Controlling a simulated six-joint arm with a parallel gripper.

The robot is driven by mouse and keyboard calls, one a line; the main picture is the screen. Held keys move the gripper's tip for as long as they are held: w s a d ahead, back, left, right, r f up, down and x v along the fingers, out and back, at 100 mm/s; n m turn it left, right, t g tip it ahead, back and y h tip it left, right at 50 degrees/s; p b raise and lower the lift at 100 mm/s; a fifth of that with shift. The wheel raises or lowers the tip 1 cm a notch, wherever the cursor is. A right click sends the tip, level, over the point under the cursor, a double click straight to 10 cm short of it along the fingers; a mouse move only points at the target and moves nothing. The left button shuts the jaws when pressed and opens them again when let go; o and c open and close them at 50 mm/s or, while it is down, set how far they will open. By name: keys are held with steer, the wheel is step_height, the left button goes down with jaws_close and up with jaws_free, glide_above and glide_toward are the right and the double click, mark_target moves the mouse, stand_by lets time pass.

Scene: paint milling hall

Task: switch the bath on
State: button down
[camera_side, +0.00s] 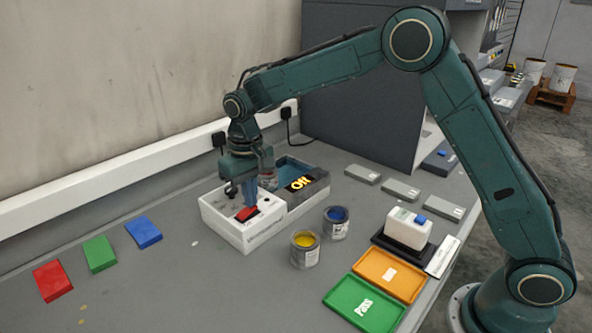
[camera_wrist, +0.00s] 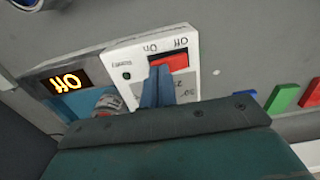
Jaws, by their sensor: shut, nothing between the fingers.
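The bath is a white control box (camera_side: 242,235) joined to a grey basin with blue liquid (camera_side: 290,166). The fingers hide part of the switch.
Open tins of yellow paint (camera_side: 305,249) and blue paint (camera_side: 337,222) stand close in front of the bath. A green tray (camera_side: 364,304) marked "Pass" and an orange tray (camera_side: 389,275) lie at the front. Red, green and blue blocks lie at left, with clear bench between.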

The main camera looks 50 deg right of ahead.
steer(key=shift+f, duration=0.3)
stand_by(0.4)
steer(key=shift+r, duration=3.5)
steer(key=shift+r, duration=0.1)
